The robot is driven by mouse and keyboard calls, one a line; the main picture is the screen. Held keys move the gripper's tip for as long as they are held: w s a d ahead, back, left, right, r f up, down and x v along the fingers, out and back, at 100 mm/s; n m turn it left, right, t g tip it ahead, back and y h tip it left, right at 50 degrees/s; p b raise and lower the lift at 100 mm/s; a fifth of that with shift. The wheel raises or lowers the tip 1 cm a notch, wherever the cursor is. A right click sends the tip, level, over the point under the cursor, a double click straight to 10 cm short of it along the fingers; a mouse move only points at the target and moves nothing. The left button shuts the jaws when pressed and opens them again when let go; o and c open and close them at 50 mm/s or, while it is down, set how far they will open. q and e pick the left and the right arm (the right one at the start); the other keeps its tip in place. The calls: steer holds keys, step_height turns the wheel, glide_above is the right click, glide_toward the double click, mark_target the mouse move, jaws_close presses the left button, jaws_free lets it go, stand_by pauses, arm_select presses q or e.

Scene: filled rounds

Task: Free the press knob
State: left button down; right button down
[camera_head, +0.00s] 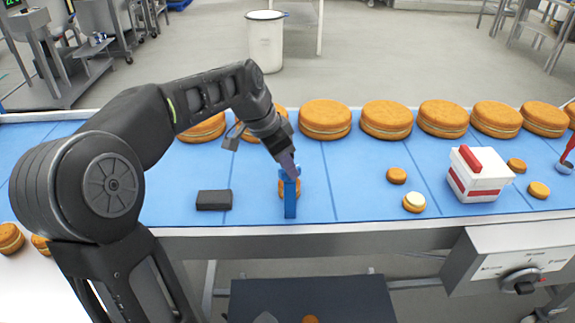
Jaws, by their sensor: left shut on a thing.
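A blue press (290,205) stands upright near the front edge of the blue belt, with a small brown round (282,213) partly hidden behind it. My left arm reaches in from the left, and my left gripper (287,165) points down at the top of the press. It is shut on the press knob, which its fingers hide. My right gripper is not in view.
A black block (214,200) lies left of the press. Large filled rounds (326,119) line the belt's back. Small rounds (397,175) and a white-and-red box (478,175) are to the right. A control box with a dial (522,281) is below the belt.

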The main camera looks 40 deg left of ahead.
arm_select(q)
steer(key=n+y+b, duration=0.1)
steer(key=n, duration=0.2)
steer(key=shift+d+t+b, duration=0.15)
steer(key=shift+t+b, duration=0.15)
steer(key=n+y+b, duration=0.1)
steer(key=n, duration=0.2)
steer(key=shift+d+n, duration=0.1)
steer(key=shift+n, duration=0.2)
steer(key=n+y+b, duration=0.1)
steer(key=n, duration=0.2)
steer(key=shift+y, duration=0.4)
steer(key=shift+d+r+n+g+y+b, duration=0.1)
steer(key=shift+n+g+y+b, duration=0.4)
steer(key=shift+n, duration=1.2)
steer(key=c, duration=1.6)
jaws_free()
